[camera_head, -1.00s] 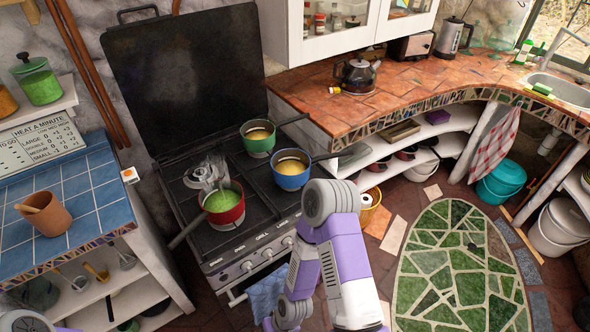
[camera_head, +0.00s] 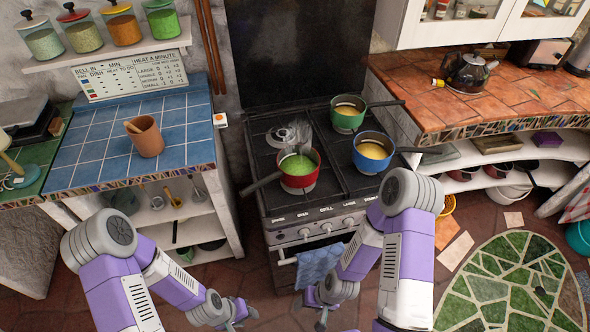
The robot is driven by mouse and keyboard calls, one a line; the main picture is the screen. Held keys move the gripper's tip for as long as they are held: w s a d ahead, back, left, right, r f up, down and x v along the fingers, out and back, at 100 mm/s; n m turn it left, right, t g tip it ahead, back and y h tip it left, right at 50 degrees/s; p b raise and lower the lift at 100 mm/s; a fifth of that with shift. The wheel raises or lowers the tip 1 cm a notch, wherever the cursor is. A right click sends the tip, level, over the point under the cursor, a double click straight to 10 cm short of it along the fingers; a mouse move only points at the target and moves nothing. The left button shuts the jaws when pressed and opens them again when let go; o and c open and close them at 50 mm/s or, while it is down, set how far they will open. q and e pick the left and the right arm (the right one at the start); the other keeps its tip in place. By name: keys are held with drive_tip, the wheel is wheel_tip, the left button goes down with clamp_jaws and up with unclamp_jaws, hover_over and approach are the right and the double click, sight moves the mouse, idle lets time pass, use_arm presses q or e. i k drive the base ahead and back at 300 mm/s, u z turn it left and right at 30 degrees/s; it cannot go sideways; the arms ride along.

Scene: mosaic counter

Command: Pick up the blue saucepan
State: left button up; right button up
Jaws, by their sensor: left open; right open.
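The blue saucepan (camera_head: 371,166) sits upright on the right front part of the stove, with yellowish contents. Its dark handle (camera_head: 420,150) points right, over the gap towards the tiled counter. My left gripper (camera_head: 240,316) is open, low in front of the stove and well to the left of the blue saucepan. My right gripper (camera_head: 314,312) is open, low in front of the stove, below and left of the saucepan. Both grippers are empty and well apart from the saucepan. My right arm rises close below the saucepan in the picture.
A red saucepan (camera_head: 299,181) with green contents stands left of the blue one, its handle pointing left. A green saucepan (camera_head: 347,121) stands behind. A blue towel (camera_head: 318,266) hangs on the stove (camera_head: 286,228) front. A blue-tiled counter (camera_head: 88,160) is at left, a terracotta counter (camera_head: 510,95) at right.

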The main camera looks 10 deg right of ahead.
sight(372, 152)
drive_tip(key=u, duration=3.1)
drive_tip(key=k, duration=1.6)
drive_tip(key=z, duration=2.55)
drive_tip(key=i, duration=0.5)
drive_tip(key=u, duration=0.05)
